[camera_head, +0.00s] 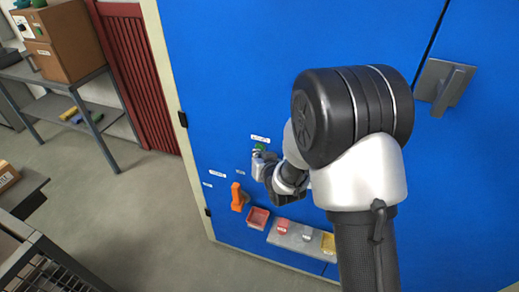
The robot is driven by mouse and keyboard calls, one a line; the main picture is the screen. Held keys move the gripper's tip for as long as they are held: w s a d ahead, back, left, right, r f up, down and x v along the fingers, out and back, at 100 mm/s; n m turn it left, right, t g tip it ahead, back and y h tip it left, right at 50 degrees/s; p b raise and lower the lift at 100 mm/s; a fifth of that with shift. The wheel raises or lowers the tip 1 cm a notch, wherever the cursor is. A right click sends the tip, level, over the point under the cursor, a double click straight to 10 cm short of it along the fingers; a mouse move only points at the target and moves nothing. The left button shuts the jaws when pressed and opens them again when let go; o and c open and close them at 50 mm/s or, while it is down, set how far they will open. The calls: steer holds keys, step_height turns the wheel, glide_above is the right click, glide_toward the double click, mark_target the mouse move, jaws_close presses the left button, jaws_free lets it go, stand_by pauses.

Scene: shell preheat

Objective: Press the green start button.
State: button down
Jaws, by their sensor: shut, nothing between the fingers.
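The green start button (258,147) shows as a small green patch on the blue cabinet front, just under a white label. My gripper (257,156) is at the end of my arm, close to the green button and just below it in the picture. It is small and partly covered by my wrist. It is shut and empty. I cannot tell whether its tip touches the button, which is partly hidden.
An orange handle (238,197) and a red bin (258,218) are low on the blue cabinet (225,70). A grey shelf (284,238) holds small coloured items. A grey door handle (444,86) is at right. The floor (120,215) at left is clear.

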steer(key=shift+w+d, duration=0.15)
steer(key=shift+w, duration=0.25)
stand_by(0.6)
steer(key=shift+s, duration=0.15)
steer(key=shift+s+a+b, duration=0.3)
steer(key=shift+s+b, duration=0.2)
steer(key=shift+s, duration=0.15)
steer(key=s, duration=0.1)
steer(key=s+a+b, duration=0.1)
steer(key=s, duration=0.2)
steer(key=shift+s+a+b, duration=0.3)
steer(key=shift+s+a, duration=0.05)
steer(key=shift+d+r, duration=0.1)
stand_by(0.8)
